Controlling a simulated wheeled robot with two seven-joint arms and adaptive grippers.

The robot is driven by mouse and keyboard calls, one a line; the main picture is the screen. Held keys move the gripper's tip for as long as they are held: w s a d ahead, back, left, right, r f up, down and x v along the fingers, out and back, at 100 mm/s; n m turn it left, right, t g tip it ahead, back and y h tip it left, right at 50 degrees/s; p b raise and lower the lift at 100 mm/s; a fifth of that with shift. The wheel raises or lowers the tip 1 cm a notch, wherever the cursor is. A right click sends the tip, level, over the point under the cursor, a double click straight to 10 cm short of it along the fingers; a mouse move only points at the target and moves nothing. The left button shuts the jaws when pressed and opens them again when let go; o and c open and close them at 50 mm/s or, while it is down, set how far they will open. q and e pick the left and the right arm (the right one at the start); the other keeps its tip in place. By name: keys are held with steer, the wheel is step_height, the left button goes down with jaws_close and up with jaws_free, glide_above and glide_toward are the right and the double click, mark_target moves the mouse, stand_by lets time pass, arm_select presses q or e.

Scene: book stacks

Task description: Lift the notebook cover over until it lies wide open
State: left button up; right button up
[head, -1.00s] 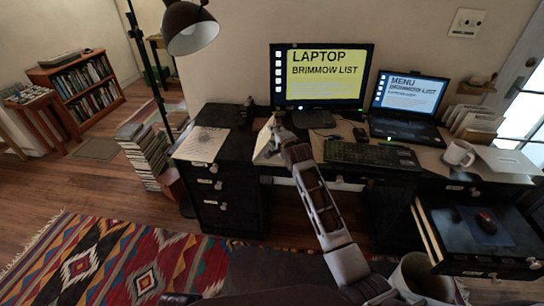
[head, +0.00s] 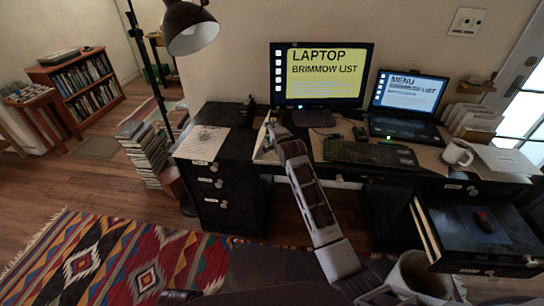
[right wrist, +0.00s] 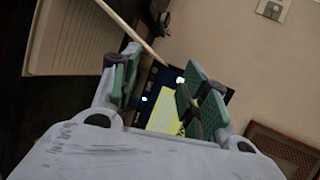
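The notebook lies on the desk, left of the monitor. In the right wrist view its pale lined page (right wrist: 75,40) shows at upper left. A thin pale strip, apparently the cover (right wrist: 134,28) seen edge-on, stands up from it and slants toward my right gripper (right wrist: 160,82). In the head view the pale cover (head: 263,152) is raised and partly hidden by my right gripper (head: 272,124). The green-padded fingers are apart. The strip's end lies near the gap between them; I cannot tell if they touch it. My left gripper is not in view.
A monitor (head: 318,72) and a laptop (head: 408,100) stand behind, with a keyboard (head: 370,153) in front. A mug (head: 458,154) is at right. A drawer (head: 470,240) is pulled out at right.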

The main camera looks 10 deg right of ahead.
steer(key=shift+a+r, duration=0.1)
steer(key=shift+w+a+r+p, duration=0.15)
steer(key=shift+a+r+p, duration=0.1)
steer(key=shift+a, duration=0.2)
steer(key=shift+w+a+r+p, duration=0.15)
steer(key=shift+a+r, duration=0.05)
steer(key=shift+a, duration=0.35)
steer(key=shift+w+a+r, duration=0.15)
steer(key=shift+a+r, duration=0.05)
steer(key=shift+a, duration=0.35)
steer(key=shift+w+a+r, duration=0.1)
steer(key=shift+a+r, duration=0.1)
steer(key=shift+a, duration=0.35)
